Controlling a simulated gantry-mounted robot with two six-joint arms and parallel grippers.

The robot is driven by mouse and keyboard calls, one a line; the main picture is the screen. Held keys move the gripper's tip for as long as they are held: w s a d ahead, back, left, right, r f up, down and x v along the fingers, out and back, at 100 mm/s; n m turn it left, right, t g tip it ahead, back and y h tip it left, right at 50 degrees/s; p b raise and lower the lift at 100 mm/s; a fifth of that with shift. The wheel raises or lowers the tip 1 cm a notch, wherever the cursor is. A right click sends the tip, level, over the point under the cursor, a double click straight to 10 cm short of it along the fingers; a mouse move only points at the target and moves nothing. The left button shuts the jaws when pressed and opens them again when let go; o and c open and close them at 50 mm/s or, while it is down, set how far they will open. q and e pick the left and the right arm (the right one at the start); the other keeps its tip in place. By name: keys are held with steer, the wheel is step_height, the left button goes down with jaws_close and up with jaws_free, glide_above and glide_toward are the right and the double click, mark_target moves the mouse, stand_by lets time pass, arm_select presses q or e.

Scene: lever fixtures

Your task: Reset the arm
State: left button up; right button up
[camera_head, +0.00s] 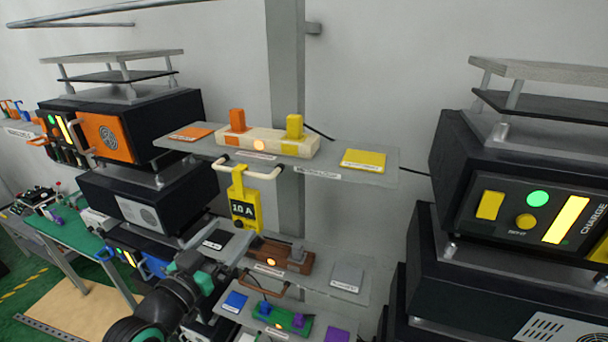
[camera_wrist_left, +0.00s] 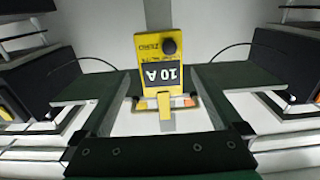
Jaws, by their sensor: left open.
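My left gripper (camera_head: 234,246) comes in from the lower left in the head view, just below a yellow block marked 10 A (camera_head: 245,211). In the left wrist view the open fingers (camera_wrist_left: 165,82) stand on either side of this yellow block (camera_wrist_left: 158,62), which appears upside down with a dark round knob. A yellow strap joins it to a white handle (camera_head: 268,175) on the upper shelf. I cannot tell whether the fingers touch it. My right gripper is in neither view.
The upper shelf (camera_head: 385,172) carries a cream base (camera_head: 270,146) with orange and yellow levers. Lower shelves hold a brown fixture (camera_head: 280,254) and a green fixture (camera_head: 280,320). Dark stacked units stand left (camera_head: 160,115) and right (camera_head: 450,252). A green table (camera_head: 62,230) is at far left.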

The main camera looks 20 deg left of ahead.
arm_select(q)
steer(key=s+d+r+m+t+h, duration=0.1)
steer(key=d+r+m+t+h, duration=0.1)
steer(key=d+r, duration=0.45)
steer(key=s+d+r+m+t+h, duration=0.15)
steer(key=d+r, duration=0.25)
steer(key=r, duration=0.5)
steer(key=s+d+r+n+t+y, duration=0.1)
steer(key=s+r+t, duration=0.5)
steer(key=s+r, duration=0.8)
step_height(320, 180, up, 2)
steer(key=shift+s+d+r+n, duration=0.15)
steer(key=shift+s+d+n, duration=0.05)
steer(key=shift+n, duration=0.65)
